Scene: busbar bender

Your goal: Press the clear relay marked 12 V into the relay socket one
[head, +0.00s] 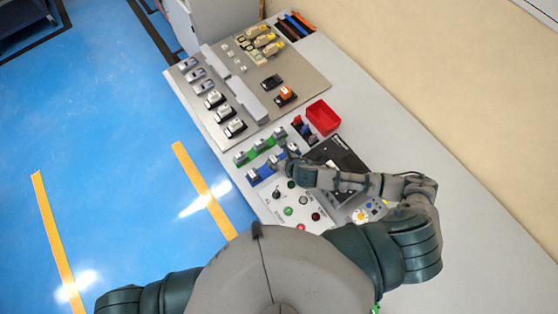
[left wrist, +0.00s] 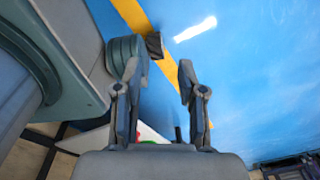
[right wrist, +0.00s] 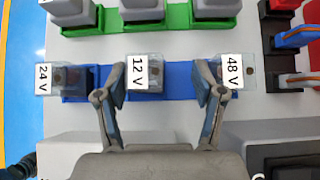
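In the right wrist view, the clear relay marked 12 V (right wrist: 146,74) sits in the middle of a blue rack (right wrist: 179,84). Clear relays marked 24 V (right wrist: 58,79) and 48 V (right wrist: 236,73) sit to its left and right. My right gripper (right wrist: 158,78) is open, its fingers on either side of the 12 V relay; contact cannot be told. In the head view, my right gripper (head: 284,162) is over the blue rack (head: 255,178). My left gripper (left wrist: 156,72) is open and empty above the floor. I cannot tell which socket is socket one.
A grey panel (head: 305,75) with several mounted devices lies beyond the racks. A green rack (head: 250,153) stands beside the blue one. A red bin (head: 323,117) and a black device (head: 338,153) are to the right. A control box (head: 297,203) is in front. The bench's right side is clear.

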